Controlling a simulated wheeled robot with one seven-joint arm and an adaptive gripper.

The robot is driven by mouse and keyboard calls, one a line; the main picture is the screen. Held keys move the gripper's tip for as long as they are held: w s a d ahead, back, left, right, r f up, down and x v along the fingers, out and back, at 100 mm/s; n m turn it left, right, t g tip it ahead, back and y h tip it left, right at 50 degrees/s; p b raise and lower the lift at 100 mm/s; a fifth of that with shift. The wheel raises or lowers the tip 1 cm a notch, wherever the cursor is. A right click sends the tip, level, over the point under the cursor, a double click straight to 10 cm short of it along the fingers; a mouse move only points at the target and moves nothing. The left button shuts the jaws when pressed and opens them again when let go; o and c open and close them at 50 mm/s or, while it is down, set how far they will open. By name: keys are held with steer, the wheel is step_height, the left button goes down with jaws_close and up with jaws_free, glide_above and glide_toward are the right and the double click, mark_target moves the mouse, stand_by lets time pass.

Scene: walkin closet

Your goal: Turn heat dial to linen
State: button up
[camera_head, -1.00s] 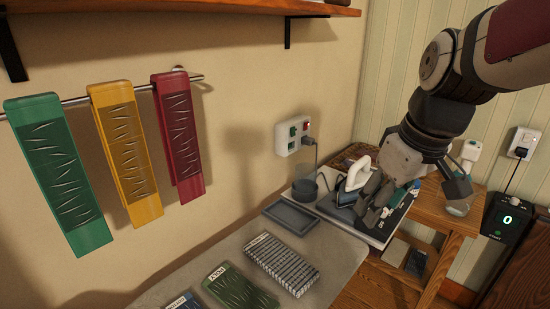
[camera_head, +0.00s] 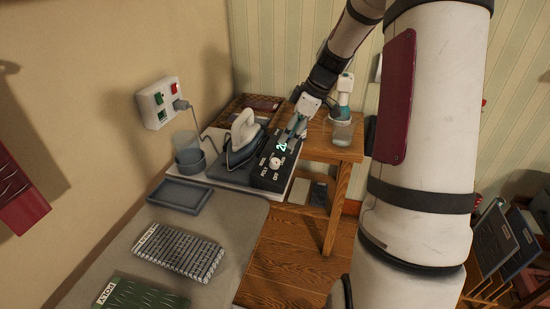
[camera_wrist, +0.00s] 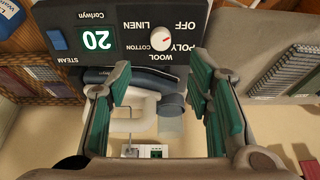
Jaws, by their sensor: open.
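The heat dial (camera_wrist: 160,40) is a round white knob with a red mark on a black control box (camera_head: 265,178). In the wrist view its mark points right, towards the side with OFF and POLY; the exact setting is unclear. LINEN (camera_wrist: 146,26) is printed at the dial's upper left. The dial also shows in the head view (camera_head: 275,162). The display (camera_wrist: 97,40) reads 20. My gripper (camera_wrist: 160,72) is open and empty, its green-padded fingers apart. In the head view my gripper (camera_head: 297,125) is over the far end of the box, apart from the dial.
A white-handled iron (camera_head: 243,132) stands left of the box. A cup (camera_head: 188,155) and a wall socket panel (camera_head: 158,103) are further left. A spray bottle (camera_head: 342,125) stands on the wooden table to the right. An empty grey tray (camera_head: 180,195) and folded cloths lie in front.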

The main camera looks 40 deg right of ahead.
mark_target(276, 161)
steer(key=x, duration=1.1)
steer(key=shift+s, duration=0.1)
jaws_close()
